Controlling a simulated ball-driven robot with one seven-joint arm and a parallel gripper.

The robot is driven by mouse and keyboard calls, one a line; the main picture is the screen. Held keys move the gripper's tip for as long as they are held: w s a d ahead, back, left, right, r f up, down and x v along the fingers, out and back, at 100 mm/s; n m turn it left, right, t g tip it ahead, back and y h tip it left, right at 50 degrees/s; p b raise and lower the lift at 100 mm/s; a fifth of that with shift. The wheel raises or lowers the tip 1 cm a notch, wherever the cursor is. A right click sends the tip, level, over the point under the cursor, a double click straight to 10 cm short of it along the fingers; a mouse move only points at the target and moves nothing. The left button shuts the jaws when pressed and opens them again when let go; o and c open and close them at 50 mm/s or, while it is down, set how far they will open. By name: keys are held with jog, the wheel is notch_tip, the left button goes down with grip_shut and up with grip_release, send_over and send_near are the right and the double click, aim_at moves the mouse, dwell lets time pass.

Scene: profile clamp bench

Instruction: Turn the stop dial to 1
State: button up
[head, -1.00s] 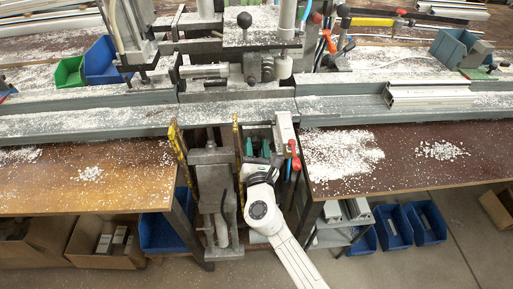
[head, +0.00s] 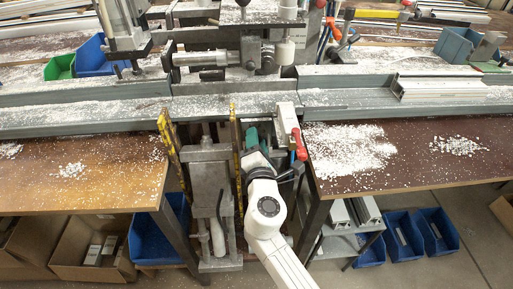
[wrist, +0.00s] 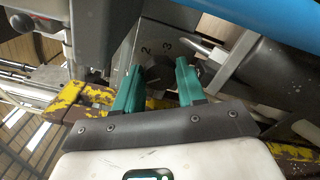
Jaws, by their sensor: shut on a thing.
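In the wrist view, the stop dial shows as a dark plate (wrist: 146,38) with the numerals 2 and 3. Its small dark knob (wrist: 157,76) is mostly hidden between my teal fingers. My gripper (wrist: 160,68) is shut on the knob, one finger on each side. The numeral 1 and any pointer are not readable. In the head view, my gripper (head: 256,138) is under the front of the bench, right of the grey clamp column, and the dial is hidden there.
Yellow, worn bars (head: 237,150) stand close left of my gripper. A red-handled lever (head: 298,144) is close on the right. In the wrist view, a blue tube (wrist: 270,20) crosses the top right. Brown table tops flank the gap.

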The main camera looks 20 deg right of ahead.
jog(key=shift+f+m+b, duration=0.1)
jog(key=shift+m+b, duration=0.5)
jog(key=shift+m, duration=0.3)
jog(key=o, duration=0.8)
jog(key=v, duration=1)
jog(key=shift+s, duration=0.4)
